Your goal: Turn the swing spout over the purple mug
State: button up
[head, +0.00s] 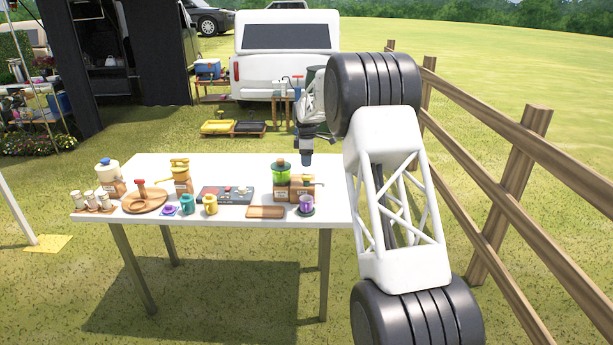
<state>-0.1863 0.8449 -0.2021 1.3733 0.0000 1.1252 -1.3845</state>
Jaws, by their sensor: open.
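The purple mug (306,203) stands upright on a dark round coaster at the right front of the white table (235,170). Behind it is a wooden block stand (301,190) with a green see-through container (282,174) at its left. A thin bar at the stand's top right (314,183) looks like the swing spout, but it is too small to tell which way it points. My gripper (307,162) points down near the table's back right edge, behind and above the stand, apart from it. It is open; its fingers are small and dark here.
An empty wooden board (265,212) lies left of the mug. A wooden fence (520,170) runs at right.

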aim_at(306, 176)
jog(key=shift+f, duration=3.6)
grip_shut()
